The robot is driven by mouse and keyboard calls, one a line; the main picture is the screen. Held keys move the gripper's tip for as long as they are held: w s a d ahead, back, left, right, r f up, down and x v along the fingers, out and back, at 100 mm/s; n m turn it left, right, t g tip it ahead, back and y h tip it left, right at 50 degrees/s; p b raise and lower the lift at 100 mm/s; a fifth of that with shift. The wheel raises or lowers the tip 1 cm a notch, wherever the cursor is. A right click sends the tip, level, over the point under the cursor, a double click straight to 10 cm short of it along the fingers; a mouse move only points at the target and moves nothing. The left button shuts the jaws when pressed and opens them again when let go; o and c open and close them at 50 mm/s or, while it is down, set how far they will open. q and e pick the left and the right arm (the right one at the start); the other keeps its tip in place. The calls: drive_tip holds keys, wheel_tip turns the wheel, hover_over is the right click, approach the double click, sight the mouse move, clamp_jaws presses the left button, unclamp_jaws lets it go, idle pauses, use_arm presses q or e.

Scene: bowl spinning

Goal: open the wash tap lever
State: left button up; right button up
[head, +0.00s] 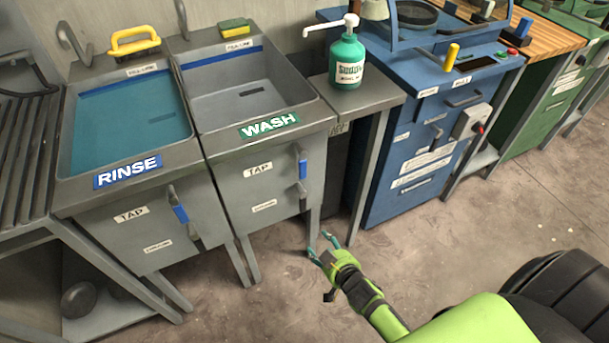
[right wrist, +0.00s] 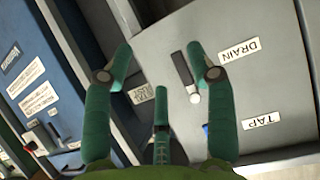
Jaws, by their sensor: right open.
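The wash tap lever (head: 303,169) is a blue handle on the right of the wash sink's grey front panel (head: 240,185), beside the TAP label (head: 258,170). It hangs upright. Below it is the grey drain lever (head: 300,191). My right gripper (head: 321,246) is open and empty, in front of and below the panel, apart from both levers. In the right wrist view the panel is upside down: the drain lever (right wrist: 185,76) shows between the fingers, and only a bit of the blue tap lever (right wrist: 206,128) shows past a finger. My left gripper is not in view.
The rinse sink (head: 130,125) with its own blue lever (head: 180,214) stands to the left. A green soap bottle (head: 347,62) stands on the narrow shelf right of the wash sink. A blue cabinet (head: 410,165) is further right. The floor in front is clear.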

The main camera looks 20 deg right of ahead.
drive_tip(key=w+r+t+b, duration=0.2)
drive_tip(key=w+r+t, duration=0.3)
drive_tip(key=r, duration=0.7)
drive_tip(key=t, duration=0.1)
approach(306, 167)
drive_tip(key=w, duration=0.9)
drive_tip(key=shift+w+r, duration=0.1)
drive_tip(key=shift+w, duration=0.2)
drive_tip(key=shift+w+a, duration=0.1)
drive_tip(key=shift+w, duration=0.45)
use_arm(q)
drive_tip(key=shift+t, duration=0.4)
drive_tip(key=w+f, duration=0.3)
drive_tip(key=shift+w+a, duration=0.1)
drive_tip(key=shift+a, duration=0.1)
use_arm(e)
clamp_jaws()
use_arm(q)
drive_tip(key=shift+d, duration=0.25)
